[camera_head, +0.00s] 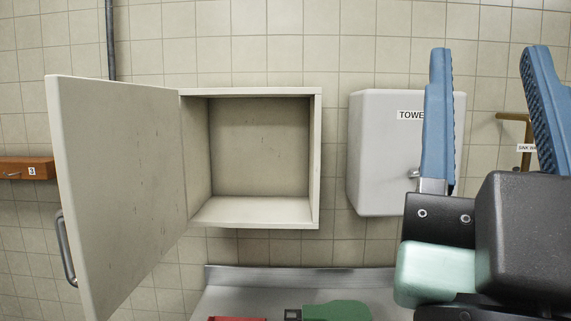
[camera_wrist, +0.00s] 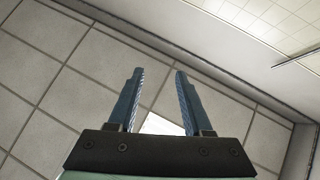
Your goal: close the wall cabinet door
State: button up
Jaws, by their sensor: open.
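The wall cabinet (camera_head: 316,160) is a cream box on the tiled wall, and its inside is empty. Its door (camera_head: 120,180) is hinged on the cabinet's left side and stands wide open, swung out toward me. A grey bar handle (camera_head: 66,248) is on the door's outer face, near its free edge at the left. My gripper (camera_head: 485,62) is open and empty, with blue fingers, at the right of the head view. It is well apart from the door, in front of the towel dispenser. The wrist view also shows the open gripper (camera_wrist: 158,75), with neither cabinet nor door in sight.
A white towel dispenser (camera_head: 385,155) hangs right of the cabinet. A brass-coloured fixture (camera_head: 515,118) is at the far right. A wooden drawer box (camera_head: 25,168) is at the left. Below are a metal surface (camera_head: 240,282), a green object (camera_head: 335,311) and a red object (camera_head: 238,319).

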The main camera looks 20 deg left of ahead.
aim_at(117, 146)
jog(key=k+j, duration=0.15)
jog(key=j, duration=0.2)
jog(key=k+j+u, duration=0.1)
jog(key=j, duration=0.25)
jog(key=k+j, duration=0.15)
jog(key=j, duration=0.25)
jog(key=k+j+u, duration=0.1)
jog(key=j, duration=0.25)
jog(key=k+j, duration=0.15)
jog(key=j, duration=0.25)
jog(key=i+j, duration=0.1)
